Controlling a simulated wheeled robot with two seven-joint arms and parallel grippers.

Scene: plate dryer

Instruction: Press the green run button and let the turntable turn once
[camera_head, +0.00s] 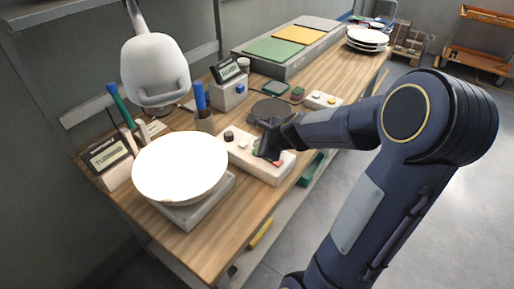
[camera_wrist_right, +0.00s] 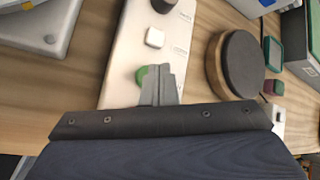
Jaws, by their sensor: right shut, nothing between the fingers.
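The white control box (camera_head: 240,155) lies near the table's front edge, with a dark knob, a white button (camera_wrist_right: 155,38), a green button and a red button. The green button (camera_wrist_right: 142,76) is partly hidden by my right gripper in the wrist view. My right gripper (camera_wrist_right: 168,74) is shut and empty, its fingertips right at the green button; I cannot tell if they press it. In the head view the gripper (camera_head: 264,152) covers part of the box. The turntable base (camera_head: 205,205) stands left of the box with a round white plate (camera_head: 180,165) on top.
A white dryer head (camera_head: 155,68) stands behind the plate. A dark round disc (camera_wrist_right: 237,62) lies beyond the box. Stacked plates (camera_head: 367,39) are at the far end.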

